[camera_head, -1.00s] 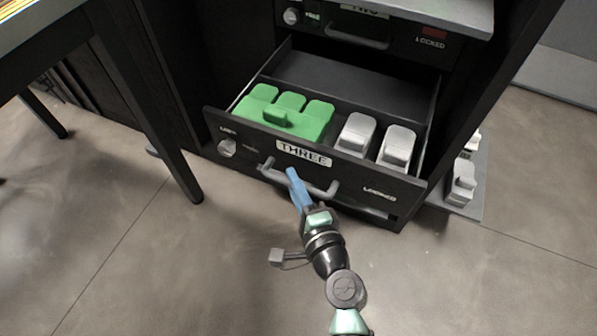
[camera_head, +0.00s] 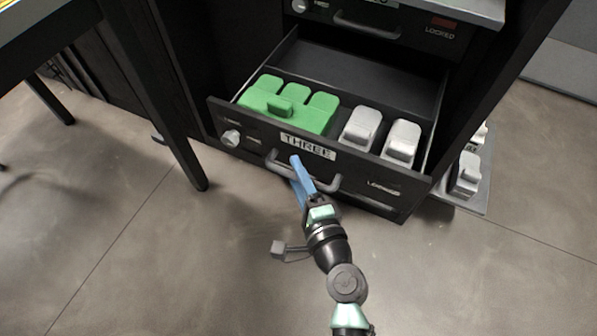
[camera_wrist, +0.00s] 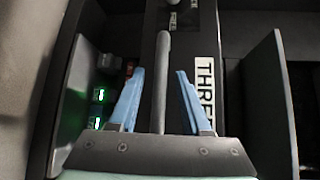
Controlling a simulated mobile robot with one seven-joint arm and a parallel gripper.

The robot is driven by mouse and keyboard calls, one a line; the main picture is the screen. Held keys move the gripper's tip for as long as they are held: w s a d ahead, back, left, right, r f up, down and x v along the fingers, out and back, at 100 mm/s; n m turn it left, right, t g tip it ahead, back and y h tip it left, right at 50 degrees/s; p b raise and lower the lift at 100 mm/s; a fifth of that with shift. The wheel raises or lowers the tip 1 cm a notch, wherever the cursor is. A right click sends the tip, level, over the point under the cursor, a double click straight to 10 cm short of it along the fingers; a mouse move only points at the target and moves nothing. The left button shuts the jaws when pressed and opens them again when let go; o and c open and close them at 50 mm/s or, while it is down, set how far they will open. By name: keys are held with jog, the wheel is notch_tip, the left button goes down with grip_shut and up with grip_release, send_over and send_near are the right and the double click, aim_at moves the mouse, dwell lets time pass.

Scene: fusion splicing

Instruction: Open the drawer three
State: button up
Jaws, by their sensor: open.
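Drawer three (camera_head: 365,175) is a dark drawer pulled well out of the cabinet, with a "THREE" label (camera_head: 308,146) on its front. Its grey bar handle (camera_head: 272,160) runs across the front below the label. My gripper (camera_head: 296,168) is at the handle with its blue fingers apart. In the wrist view the handle bar (camera_wrist: 161,85) lies between my open fingers (camera_wrist: 158,88), with a gap visible on both sides. The label also shows in the wrist view (camera_wrist: 205,88).
The open drawer holds a green block (camera_head: 290,108) and two grey-white blocks (camera_head: 361,128). Drawer two (camera_head: 400,27) above is shut and has a red "LOCKED" mark nearby. A table leg (camera_head: 165,120) stands to the left. A low grey plate (camera_head: 474,192) with blocks lies to the right. The floor in front is clear.

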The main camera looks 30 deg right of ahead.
jog(key=shift+s, duration=0.15)
jog(key=s+a+r, duration=0.1)
jog(key=s, duration=1.1)
jog(key=shift+s+a+r+p, duration=0.2)
jog(key=shift+s+r+p, duration=0.05)
jog(key=shift+r+p, duration=0.2)
